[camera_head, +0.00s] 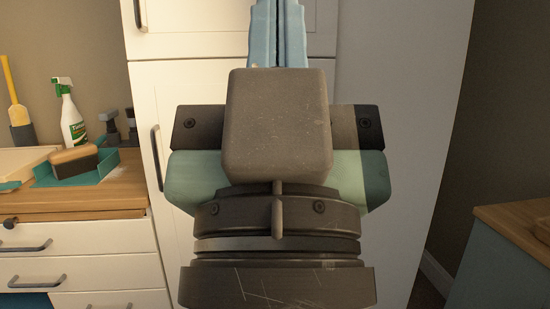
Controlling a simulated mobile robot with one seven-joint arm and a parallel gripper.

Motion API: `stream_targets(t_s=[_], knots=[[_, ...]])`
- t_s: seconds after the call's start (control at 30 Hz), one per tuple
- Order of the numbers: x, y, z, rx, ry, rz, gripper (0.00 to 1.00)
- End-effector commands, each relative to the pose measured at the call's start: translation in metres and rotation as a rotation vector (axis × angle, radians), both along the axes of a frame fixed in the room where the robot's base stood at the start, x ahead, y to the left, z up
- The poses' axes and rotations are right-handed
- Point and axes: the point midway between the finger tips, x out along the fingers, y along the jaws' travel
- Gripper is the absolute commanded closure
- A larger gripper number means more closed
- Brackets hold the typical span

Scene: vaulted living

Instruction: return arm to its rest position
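My gripper (278,20) extends up the middle of the head view, seen from behind its dark grey wrist and housing. Its two light blue fingers lie side by side with only a thin dark line between them, so it looks shut. Nothing shows between the fingers. The very ends of the fingers reach the top edge of the picture and may be cut off. My arm is raised in front of a tall white cabinet (150,82) and hides much of it.
At left, a wooden counter (90,197) holds a spray bottle (71,115), a brush (75,157) on a teal dustpan (55,177), and other tools. White drawers (100,240) stand below. At lower right is a wood-topped unit (520,220). Floor shows narrowly beside it.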

Motion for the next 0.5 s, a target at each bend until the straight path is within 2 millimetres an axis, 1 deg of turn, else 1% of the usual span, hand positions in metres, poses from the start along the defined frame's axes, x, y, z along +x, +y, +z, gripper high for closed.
stream_targets(t_s=[0.03, 0.17, 0.2, 0.5], knots=[[0.000, 0.000, 0.029, 0.001, -0.001, 0.002, 1.00], [0.000, 0.001, 0.066, 0.002, 0.000, 0.005, 1.00], [0.000, 0.001, 0.078, 0.001, 0.000, 0.006, 1.00], [0.001, 0.001, 0.174, 0.003, 0.000, 0.009, 1.00]])
